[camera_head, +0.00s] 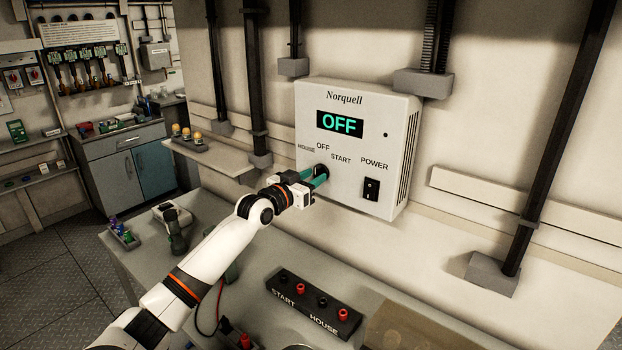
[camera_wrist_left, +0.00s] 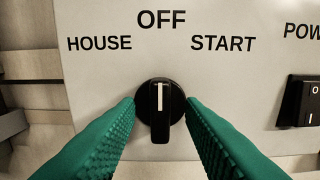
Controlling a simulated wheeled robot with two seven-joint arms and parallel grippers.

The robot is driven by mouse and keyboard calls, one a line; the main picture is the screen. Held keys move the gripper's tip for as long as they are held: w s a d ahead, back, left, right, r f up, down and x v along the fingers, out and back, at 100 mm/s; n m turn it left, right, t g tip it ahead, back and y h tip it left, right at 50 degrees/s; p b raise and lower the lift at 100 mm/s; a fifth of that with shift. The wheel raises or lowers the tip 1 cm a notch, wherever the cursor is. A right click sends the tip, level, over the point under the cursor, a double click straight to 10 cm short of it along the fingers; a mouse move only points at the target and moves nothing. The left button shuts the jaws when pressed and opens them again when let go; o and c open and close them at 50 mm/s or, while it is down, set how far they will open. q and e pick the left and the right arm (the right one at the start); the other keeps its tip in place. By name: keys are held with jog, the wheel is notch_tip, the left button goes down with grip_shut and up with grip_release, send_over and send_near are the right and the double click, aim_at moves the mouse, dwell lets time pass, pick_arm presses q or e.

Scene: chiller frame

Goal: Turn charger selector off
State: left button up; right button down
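The Norquell charger box (camera_head: 380,110) is on the wall, and its display (camera_head: 340,123) reads OFF in green. The black selector knob (camera_wrist_left: 160,110) shows in the left wrist view, its white line pointing straight up at the OFF label. HOUSE is to its left and START to its right. My left gripper (camera_head: 319,174) is at the knob in the head view. In the left wrist view its green fingers (camera_wrist_left: 160,118) are spread on either side of the knob, with small gaps visible. My right gripper is not in view.
A black POWER switch (camera_head: 371,189) is on the box, right of the knob. A black terminal block (camera_head: 313,303) marked START and HOUSE lies on the bench below. A small shelf with yellow-topped items (camera_head: 187,135) is to the left.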

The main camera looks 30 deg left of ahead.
pick_arm(q)
jog(key=shift+s+f, duration=0.15)
jog(key=shift+s, duration=0.35)
jog(key=s+a+b, duration=0.1)
jog(key=s+b, duration=0.2)
jog(key=s, duration=0.8)
